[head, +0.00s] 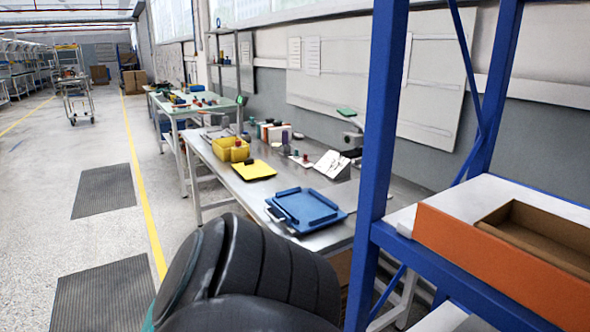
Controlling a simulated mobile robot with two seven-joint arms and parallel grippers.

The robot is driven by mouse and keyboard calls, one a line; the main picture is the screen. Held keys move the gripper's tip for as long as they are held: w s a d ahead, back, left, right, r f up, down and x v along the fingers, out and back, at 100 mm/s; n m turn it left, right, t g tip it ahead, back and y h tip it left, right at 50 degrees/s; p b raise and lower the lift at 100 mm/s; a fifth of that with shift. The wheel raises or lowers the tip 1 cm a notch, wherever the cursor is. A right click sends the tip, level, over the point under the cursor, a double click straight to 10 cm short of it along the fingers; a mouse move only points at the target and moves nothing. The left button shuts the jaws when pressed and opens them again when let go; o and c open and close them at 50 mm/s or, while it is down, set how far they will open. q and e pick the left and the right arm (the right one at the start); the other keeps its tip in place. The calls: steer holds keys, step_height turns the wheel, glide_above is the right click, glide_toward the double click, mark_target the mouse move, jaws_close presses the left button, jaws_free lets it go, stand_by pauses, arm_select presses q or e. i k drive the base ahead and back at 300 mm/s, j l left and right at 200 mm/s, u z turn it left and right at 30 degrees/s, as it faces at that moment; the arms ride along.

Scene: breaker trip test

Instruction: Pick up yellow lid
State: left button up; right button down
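The yellow lid (258,171) lies flat on the grey workbench (214,164), with a small dark piece at its far edge. It sits just in front of a yellow bin (227,154) and is apart from the blue tray (306,209) nearer to me. Nothing covers the lid from above. A dark, rounded arm link of mine fills the bottom centre of the head view. Neither of my grippers shows.
A blue shelf post (374,170) stands close on the right, beside an orange-fronted box (500,262). Small bottles, a white stand and a microscope-like device are behind the lid. Open floor with dark mats (104,190) lies left of the bench.

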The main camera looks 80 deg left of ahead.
mark_target(250, 170)
steer(key=u, duration=2.9)
